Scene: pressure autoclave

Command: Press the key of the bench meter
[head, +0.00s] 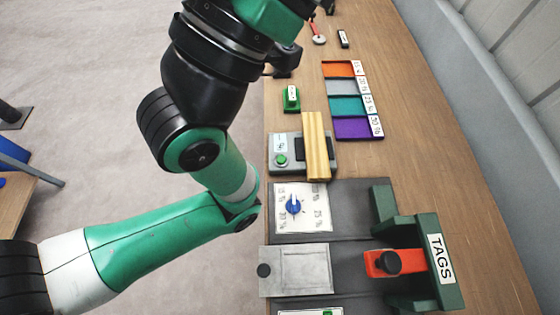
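The bench meter is most likely the grey box (275,167) on the bench, left of the wooden bar, with a round green key (281,160) and a small white label on its left part. A pale yellow wooden bar (317,146) lies across its right part and hides some of its face. The green key is uncovered. My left arm comes in from the left and bends upward, left of the meter. Its gripper is not visible, nor is my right gripper.
A blue knob (293,205) on a white dial plate sits below the meter. A green TAGS frame (447,276) with a red-orange block (394,263) stands lower right. A small green box (291,99) and a coloured tray (356,137) lie above. Bare bench runs along the right.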

